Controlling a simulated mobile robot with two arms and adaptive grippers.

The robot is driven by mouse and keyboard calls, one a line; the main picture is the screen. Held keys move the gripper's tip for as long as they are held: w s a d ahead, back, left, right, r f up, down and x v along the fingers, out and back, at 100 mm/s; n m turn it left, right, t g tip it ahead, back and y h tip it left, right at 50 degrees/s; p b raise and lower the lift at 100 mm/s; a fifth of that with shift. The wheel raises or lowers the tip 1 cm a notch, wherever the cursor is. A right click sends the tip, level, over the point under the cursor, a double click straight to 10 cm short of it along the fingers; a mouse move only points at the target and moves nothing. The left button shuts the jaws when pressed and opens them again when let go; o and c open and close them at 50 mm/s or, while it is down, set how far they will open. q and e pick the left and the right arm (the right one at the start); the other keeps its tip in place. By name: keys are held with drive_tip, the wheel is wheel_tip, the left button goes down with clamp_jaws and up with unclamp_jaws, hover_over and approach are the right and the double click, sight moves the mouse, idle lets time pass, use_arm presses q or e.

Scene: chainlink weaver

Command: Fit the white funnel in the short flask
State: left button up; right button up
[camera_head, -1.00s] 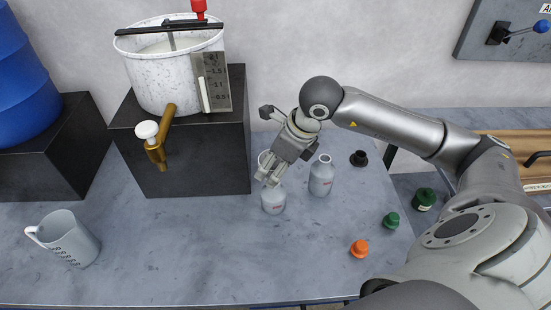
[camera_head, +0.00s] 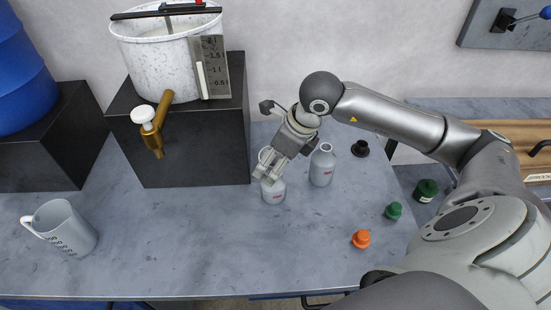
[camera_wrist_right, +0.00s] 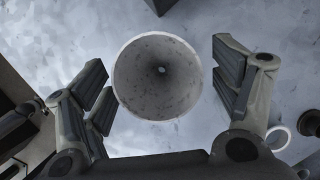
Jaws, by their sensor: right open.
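The white funnel (camera_wrist_right: 157,76) shows wide mouth up in the right wrist view, between the spread fingers of my right gripper (camera_wrist_right: 162,88) and apart from them. In the head view its rim (camera_head: 264,156) shows only in part behind the gripper. The short flask (camera_head: 274,193) stands upright on the bench just below my right gripper (camera_head: 267,173), which is open. The fingers hide the flask's neck and the funnel's lower end, so I cannot tell how the funnel sits in it. My left gripper is not in view.
A taller flask (camera_head: 321,170) stands close on the right. Black (camera_head: 360,148), orange (camera_head: 361,239) and green (camera_head: 393,210) stoppers lie farther right. A dark block (camera_head: 190,130) bears a white bucket with a brass tap. A measuring jug (camera_head: 66,230) stands left; the bench between is clear.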

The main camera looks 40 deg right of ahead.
drive_tip(key=v, duration=1.2)
drive_tip(key=shift+s, duration=0.1)
